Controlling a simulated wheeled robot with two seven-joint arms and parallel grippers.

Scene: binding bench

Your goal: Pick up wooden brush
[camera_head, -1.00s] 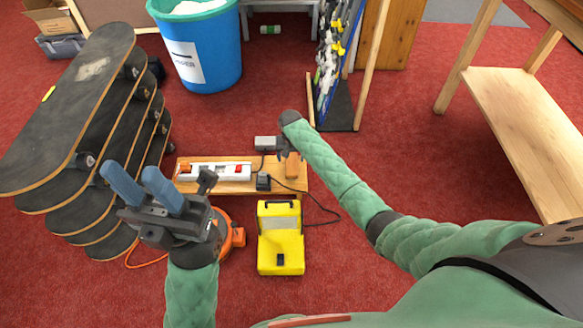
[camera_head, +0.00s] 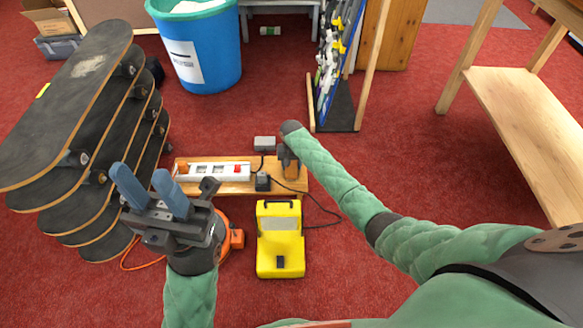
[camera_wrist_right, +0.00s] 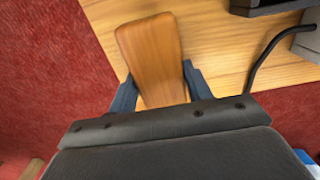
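In the right wrist view the brush (camera_wrist_right: 153,52) lies between the two blue-grey fingers of my right gripper (camera_wrist_right: 158,78). The fingers sit close along both sides; I cannot tell whether they press on it. In the head view my right gripper (camera_head: 288,158) is over the brush and hides part of it. My left gripper (camera_head: 150,190) is open and empty, fingers pointing up, left of the board.
The board (camera_head: 216,188) also carries a white power strip (camera_head: 213,172) and a black adapter with cable (camera_head: 263,182). A yellow case (camera_head: 280,240) stands just in front. Stacked skateboards (camera_head: 80,130) are at left, a blue bin (camera_head: 200,50) behind.

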